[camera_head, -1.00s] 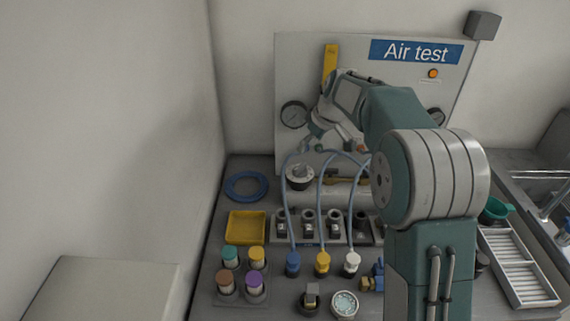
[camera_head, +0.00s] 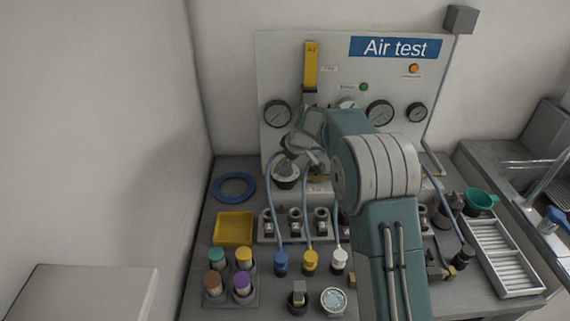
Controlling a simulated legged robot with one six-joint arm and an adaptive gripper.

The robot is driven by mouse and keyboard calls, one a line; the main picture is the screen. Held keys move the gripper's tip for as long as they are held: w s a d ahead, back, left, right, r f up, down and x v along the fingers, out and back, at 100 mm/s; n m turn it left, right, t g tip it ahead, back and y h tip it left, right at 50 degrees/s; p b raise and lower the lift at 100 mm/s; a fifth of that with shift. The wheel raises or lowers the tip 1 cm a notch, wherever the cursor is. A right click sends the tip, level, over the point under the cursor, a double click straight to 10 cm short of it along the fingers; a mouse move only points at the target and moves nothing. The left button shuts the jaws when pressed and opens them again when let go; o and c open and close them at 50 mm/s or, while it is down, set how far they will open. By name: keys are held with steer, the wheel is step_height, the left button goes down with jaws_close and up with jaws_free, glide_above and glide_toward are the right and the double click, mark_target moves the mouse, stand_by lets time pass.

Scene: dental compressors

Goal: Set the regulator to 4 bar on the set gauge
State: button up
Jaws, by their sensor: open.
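A dark round fitting with a pale top (camera_head: 287,182), which looks like the regulator knob, stands at the foot of the Air test panel (camera_head: 268,70). My gripper (camera_head: 297,162) is open and points down right over it; its fingers overlap the fitting's top in the picture, and I cannot tell whether they touch. Dial gauges sit on the panel: one at left (camera_head: 277,114), a large one right of my arm (camera_head: 379,113) and a smaller one at far right (camera_head: 416,112). Another dial is partly hidden behind my arm. Needle readings and gauge labels are too small to read.
Blue hoses (camera_head: 306,205) arch close to my gripper, down to blue, yellow and white connectors. A blue ring (camera_head: 234,187), a yellow tray (camera_head: 221,242) and several capped canisters (camera_head: 242,284) are at left. A white slotted rack (camera_head: 507,262) is at right.

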steer(key=shift+d, duration=0.15)
steer(key=c, duration=0.6)
steer(key=shift+a, duration=0.3)
steer(key=c, duration=0.4)
steer(key=shift+a, duration=0.15)
steer(key=shift+c, duration=0.2)
steer(key=shift+f, duration=0.1)
